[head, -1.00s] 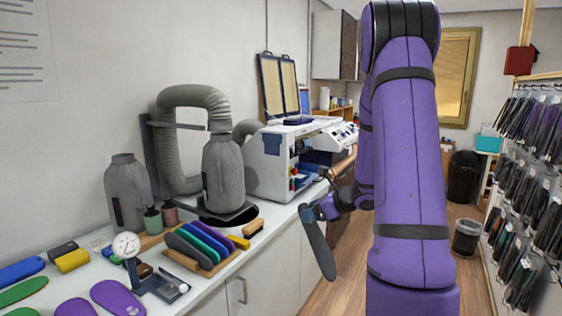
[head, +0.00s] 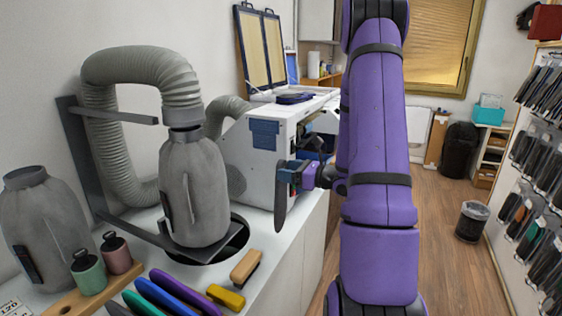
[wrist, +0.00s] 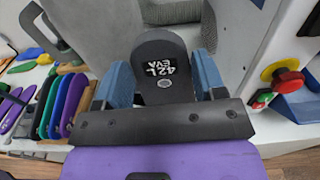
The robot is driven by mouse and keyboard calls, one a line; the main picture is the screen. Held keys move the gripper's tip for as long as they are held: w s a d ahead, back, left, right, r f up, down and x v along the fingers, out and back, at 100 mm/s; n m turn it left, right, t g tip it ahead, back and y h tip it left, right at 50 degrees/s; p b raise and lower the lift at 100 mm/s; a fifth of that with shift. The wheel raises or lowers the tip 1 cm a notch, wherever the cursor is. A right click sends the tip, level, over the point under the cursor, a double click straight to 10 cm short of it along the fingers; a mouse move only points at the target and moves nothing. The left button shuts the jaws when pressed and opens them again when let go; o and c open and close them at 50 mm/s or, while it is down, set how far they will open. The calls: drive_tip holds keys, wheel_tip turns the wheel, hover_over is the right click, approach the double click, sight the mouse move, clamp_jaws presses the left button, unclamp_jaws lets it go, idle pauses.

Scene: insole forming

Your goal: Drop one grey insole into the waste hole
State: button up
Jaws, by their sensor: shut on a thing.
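My gripper (head: 291,173) is shut on a dark grey insole (head: 280,208), which hangs down nearly upright from the blue fingers in the head view. In the wrist view the insole (wrist: 161,47), with a white "42 L EVA" label, sits between the two blue fingers of my gripper (wrist: 164,84). A dark round opening (head: 236,246) in the white counter, seemingly the waste hole, lies to the left of the insole. A grey bag-shaped canister (head: 193,190) on a metal plate stands over it and hides much of it. The insole is apart from the opening.
A ribbed grey hose (head: 125,70) rises to the canister. A white machine (head: 255,160) stands just behind my gripper. A brush (head: 246,266), a yellow block (head: 226,297) and coloured insoles (head: 180,290) lie in front of the opening. A bin (head: 472,222) stands on the floor.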

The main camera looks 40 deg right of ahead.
drive_tip(key=f+x, duration=0.1)
drive_tip(key=x, duration=2.2)
wheel_tip(320, 180, down, 13)
drive_tip(key=shift+s+d+r, duration=0.2)
drive_tip(key=shift+s+d, duration=0.05)
idle(0.7)
drive_tip(key=o, duration=1)
drive_tip(key=shift+c, duration=0.2)
drive_tip(key=shift+s, duration=0.1)
drive_tip(key=v, duration=1)
drive_tip(key=shift+s, duration=0.25)
